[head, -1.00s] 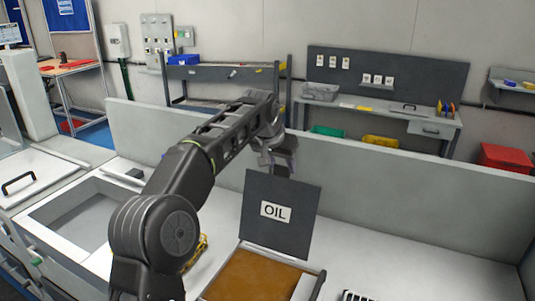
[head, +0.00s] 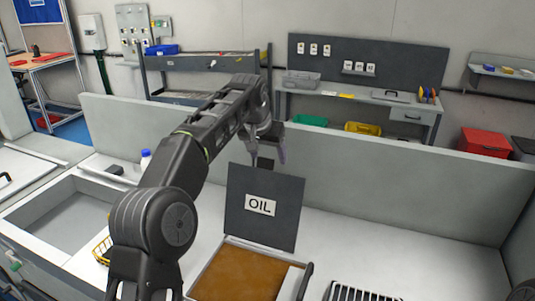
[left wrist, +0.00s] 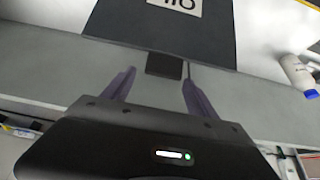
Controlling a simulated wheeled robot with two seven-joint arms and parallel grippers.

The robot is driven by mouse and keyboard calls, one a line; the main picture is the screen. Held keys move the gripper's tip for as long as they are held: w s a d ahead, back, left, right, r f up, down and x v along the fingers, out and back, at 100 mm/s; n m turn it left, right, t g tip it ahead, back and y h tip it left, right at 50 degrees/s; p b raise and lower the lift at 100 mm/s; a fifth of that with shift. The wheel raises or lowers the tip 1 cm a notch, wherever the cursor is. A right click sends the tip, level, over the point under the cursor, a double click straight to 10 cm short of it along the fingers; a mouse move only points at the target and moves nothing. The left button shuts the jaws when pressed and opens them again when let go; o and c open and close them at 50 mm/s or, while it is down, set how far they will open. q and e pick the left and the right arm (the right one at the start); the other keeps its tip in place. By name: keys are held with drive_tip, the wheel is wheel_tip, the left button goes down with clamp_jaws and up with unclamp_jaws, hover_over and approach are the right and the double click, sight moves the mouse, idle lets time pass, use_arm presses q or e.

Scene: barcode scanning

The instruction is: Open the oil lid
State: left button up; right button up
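The dark grey oil lid (head: 265,187) with its white OIL label stands raised, nearly upright, at the back of the oil tank (head: 237,273). The tank is uncovered and shows a brown surface. My left gripper (head: 266,152) is just behind the lid's top edge. In the left wrist view, the lid (left wrist: 170,35) is ahead and its label is upside down. My left gripper (left wrist: 160,75) has its two purple fingers spread, with a small dark block at the lid's edge (left wrist: 163,65) near their tips. No grip on the lid shows. My right gripper is out of view.
A white bottle with a blue cap (head: 146,160) stands behind my left arm; it also shows in the left wrist view (left wrist: 297,74). A sunken basin (head: 65,228) is at the left, a slotted rack (head: 360,293) at the front right. A low wall (head: 390,190) runs behind the counter.

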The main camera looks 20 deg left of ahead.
use_arm(q)
drive_tip(key=v, duration=0.8)
drive_tip(key=shift+b, duration=0.3)
drive_tip(key=shift+s, duration=0.1)
